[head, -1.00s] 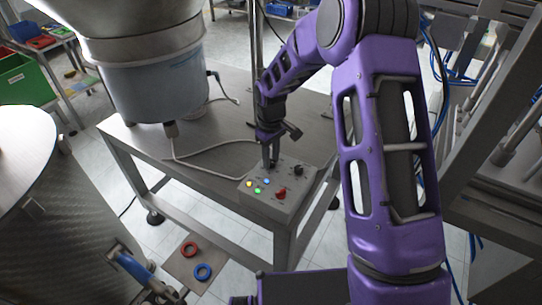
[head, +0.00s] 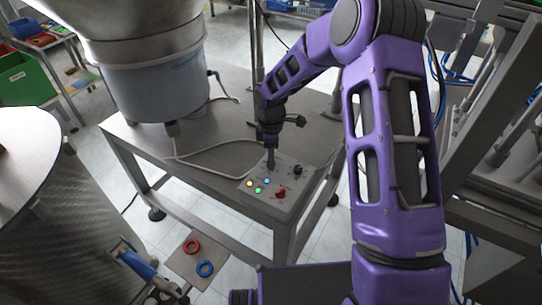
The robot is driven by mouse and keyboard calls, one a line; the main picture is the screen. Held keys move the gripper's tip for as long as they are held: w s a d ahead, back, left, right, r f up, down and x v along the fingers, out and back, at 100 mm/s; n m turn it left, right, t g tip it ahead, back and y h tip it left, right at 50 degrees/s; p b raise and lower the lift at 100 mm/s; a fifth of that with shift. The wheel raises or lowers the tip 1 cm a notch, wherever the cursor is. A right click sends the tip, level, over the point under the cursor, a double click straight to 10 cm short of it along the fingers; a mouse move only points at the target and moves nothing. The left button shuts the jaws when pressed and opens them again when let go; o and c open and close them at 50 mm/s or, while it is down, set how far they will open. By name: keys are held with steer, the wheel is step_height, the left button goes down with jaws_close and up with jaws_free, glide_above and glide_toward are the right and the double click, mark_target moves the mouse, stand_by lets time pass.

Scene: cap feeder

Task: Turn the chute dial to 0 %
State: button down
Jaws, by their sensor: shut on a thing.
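A grey control box (head: 268,206) sits at the front right corner of the steel table. Its sloped top carries several small lit buttons, a red knob (head: 281,192) and a black knob (head: 297,170). My gripper (head: 270,164) points down onto the back left part of the panel. It is shut on a dial there, which the fingers hide almost wholly. I cannot read the dial's setting or the labels at this size, so I cannot confirm from the print which dial is the chute's.
A large feeder bowl (head: 158,85) stands on the steel table (head: 215,137), left of my arm. A grey cable runs from it to the box. A red ring (head: 192,246) and a blue ring (head: 205,269) lie on a low plate in front. A metal frame stands at the right.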

steer(key=shift+n, duration=0.4)
steer(key=c, duration=0.6)
jaws_free()
steer(key=shift+r, duration=0.1)
step_height(320, 180, up, 17)
steer(key=p, duration=0.1)
steer(key=shift+p, duration=0.3)
